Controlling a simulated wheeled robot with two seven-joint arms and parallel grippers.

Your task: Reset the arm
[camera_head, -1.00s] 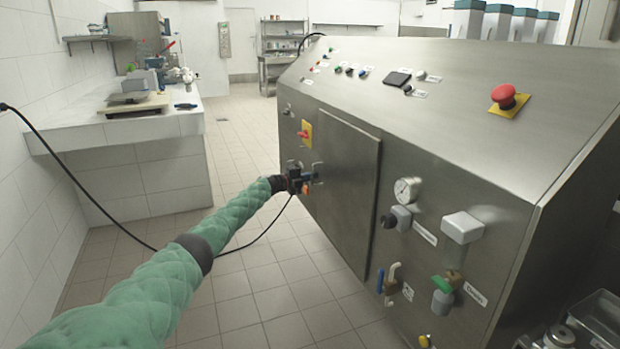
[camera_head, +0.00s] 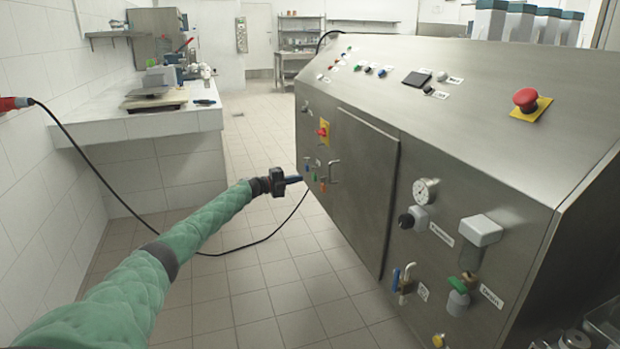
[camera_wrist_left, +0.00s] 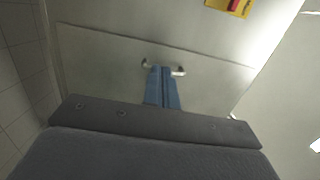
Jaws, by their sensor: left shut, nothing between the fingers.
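My left arm, in a green padded sleeve, reaches in from the lower left of the head view. My left gripper (camera_head: 292,180) has blue fingers and points at the front of the steel machine (camera_head: 350,190). It is shut and empty, a little left of the small levers and the door handle (camera_head: 334,171). In the left wrist view the blue fingers (camera_wrist_left: 162,88) are together, and they overlap the middle of the handle (camera_wrist_left: 178,71). The handle is apart from the fingers in the head view. My right gripper is not in view.
The machine fills the right side, with a red emergency button (camera_head: 526,98), a gauge (camera_head: 426,191) and valves on its face. A white tiled counter (camera_head: 150,120) stands at the left. A black cable (camera_head: 105,187) hangs across the aisle. Tiled floor (camera_head: 265,285) is free between them.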

